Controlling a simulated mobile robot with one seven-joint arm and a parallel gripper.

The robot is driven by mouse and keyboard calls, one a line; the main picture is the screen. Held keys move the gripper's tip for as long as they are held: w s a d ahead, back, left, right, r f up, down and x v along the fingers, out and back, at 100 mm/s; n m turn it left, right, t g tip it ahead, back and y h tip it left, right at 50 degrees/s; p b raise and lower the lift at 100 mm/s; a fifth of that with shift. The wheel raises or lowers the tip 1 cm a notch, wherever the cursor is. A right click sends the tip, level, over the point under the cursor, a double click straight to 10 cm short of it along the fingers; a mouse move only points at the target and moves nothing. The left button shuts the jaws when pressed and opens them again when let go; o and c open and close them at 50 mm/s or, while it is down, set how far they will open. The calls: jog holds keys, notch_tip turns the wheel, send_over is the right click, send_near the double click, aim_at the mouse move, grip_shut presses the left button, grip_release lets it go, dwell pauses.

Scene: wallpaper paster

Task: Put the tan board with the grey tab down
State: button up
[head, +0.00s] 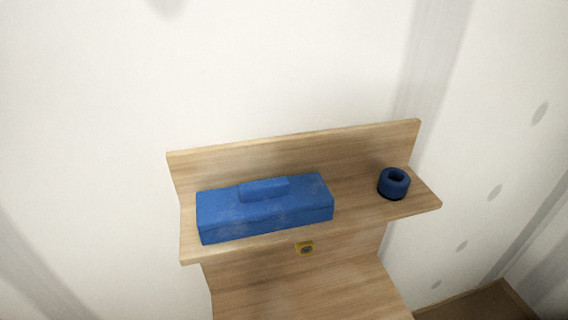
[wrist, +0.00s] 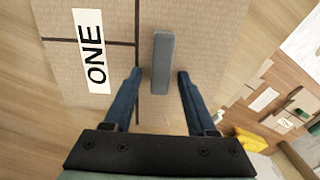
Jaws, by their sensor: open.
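The tan board (wrist: 205,30) with the grey tab (wrist: 161,60) shows in the wrist view, lying on or over a wood-grained surface. It carries a white label (wrist: 91,50) reading "ONE" and dark lines. My gripper (wrist: 159,74) is open, with its two blue fingers on either side of the tab's near end. A gap shows between the tab and each finger, so the tab is not gripped. The board's near part is hidden behind my gripper. Neither the board nor my gripper is in the head view.
In the head view, a wooden shelf unit (head: 290,148) against a pale wall holds a blue box (head: 265,212) and a dark blue ring (head: 394,183). In the wrist view, a yellow object (wrist: 252,141) lies at right.

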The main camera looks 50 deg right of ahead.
notch_tip(320, 180, up, 12)
jog(key=p, duration=0.1)
jog(key=shift+r, duration=0.15)
dwell(0.7)
